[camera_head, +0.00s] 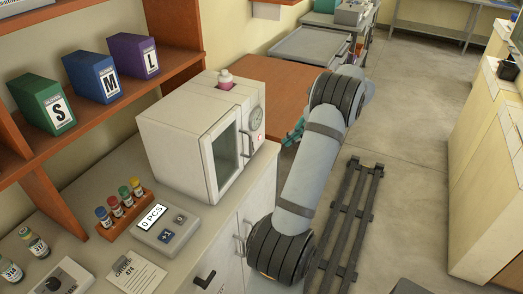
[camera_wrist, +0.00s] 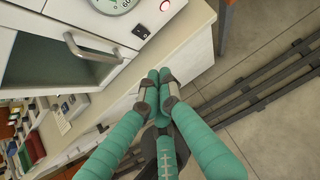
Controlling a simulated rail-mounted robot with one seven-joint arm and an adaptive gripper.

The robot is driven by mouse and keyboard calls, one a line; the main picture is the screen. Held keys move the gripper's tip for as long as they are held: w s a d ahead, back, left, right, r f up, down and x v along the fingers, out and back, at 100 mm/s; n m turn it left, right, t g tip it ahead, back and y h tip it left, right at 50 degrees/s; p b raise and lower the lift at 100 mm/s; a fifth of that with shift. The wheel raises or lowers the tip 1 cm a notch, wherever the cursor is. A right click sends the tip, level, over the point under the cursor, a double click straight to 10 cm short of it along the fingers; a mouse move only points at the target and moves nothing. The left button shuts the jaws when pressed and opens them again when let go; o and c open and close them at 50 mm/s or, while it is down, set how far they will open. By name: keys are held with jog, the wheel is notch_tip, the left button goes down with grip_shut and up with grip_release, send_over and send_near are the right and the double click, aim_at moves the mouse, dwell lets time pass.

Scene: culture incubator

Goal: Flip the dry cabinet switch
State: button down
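The dry cabinet (camera_head: 175,135) is a white box with a glass door on the counter. Its right strip carries a round gauge and a lit red spot (camera_head: 260,137). In the head view my gripper (camera_head: 294,132) is partly hidden behind my arm.
The counter edge (camera_wrist: 185,35) runs below the cabinet. A counting device (camera_head: 167,229) and a rack of small vials (camera_head: 125,208) stand on the counter. Floor (camera_head: 410,130) to the right is open.

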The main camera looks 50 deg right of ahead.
jog(key=p+x, duration=0.1)
jog(key=x, duration=0.3)
jog(key=w+r+x, duration=0.1)
jog(key=x, duration=0.3)
jog(key=p+x, duration=0.1)
jog(key=x, duration=0.2)
jog(key=shift+w+a+f+p, duration=0.15)
jog(key=shift+w+a+p, duration=0.15)
jog(key=shift+w, duration=0.3)
jog(key=shift+w+f, duration=0.2)
jog(key=shift+w, duration=0.4)
